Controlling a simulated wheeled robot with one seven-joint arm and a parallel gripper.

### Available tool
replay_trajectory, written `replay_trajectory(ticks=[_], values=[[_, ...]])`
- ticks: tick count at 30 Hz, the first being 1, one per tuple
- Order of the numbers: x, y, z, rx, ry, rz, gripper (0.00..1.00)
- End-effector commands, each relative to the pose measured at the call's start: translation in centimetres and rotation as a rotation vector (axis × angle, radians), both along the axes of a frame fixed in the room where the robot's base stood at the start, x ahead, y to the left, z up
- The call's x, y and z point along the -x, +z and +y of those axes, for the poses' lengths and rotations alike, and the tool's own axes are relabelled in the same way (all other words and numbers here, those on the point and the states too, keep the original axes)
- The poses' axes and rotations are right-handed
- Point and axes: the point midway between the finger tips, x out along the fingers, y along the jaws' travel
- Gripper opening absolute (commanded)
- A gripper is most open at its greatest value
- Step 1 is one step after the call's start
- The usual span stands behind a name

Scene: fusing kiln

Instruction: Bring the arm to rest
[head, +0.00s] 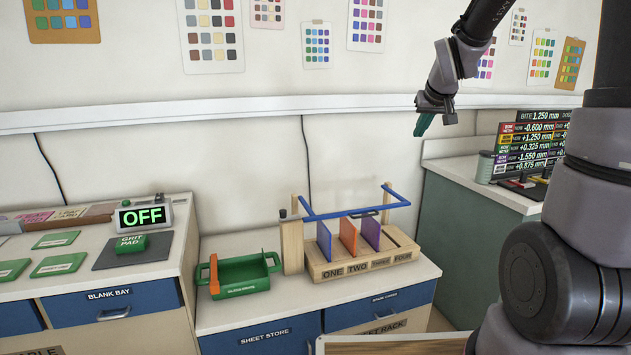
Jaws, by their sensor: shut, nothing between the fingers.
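My gripper (423,124) hangs in the air at the upper right of the head view, pointing down and to the left. Its green fingers are together with nothing between them. My arm comes down from the top edge and also fills the right side of the view. The gripper is apart from every surface, in front of the wall and above the gap between the middle counter and the right counter.
Below stand a wooden rack (362,264) with coloured sheets and a blue bar (345,212), and a green tray (241,290). An "OFF" display (143,215) stands left. Number boards (527,147) stand on the right counter (475,180). Air around the gripper is free.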

Motion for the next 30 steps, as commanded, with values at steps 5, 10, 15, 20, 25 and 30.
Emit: replay_trajectory(ticks=[5,10,15,20,25,30], values=[[8.3,4.6,0.4,-0.080,-0.088,0.028,0.00],[16.5,6.7,1.2,-0.186,-0.155,0.066,0.00],[23.1,7.2,2.2,-0.293,-0.195,0.103,0.00],[26.4,7.1,2.7,-0.352,-0.210,0.127,0.00],[27.2,7.0,2.9,-0.369,-0.214,0.137,0.00],[27.1,7.0,2.9,-0.368,-0.214,0.136,0.00]])
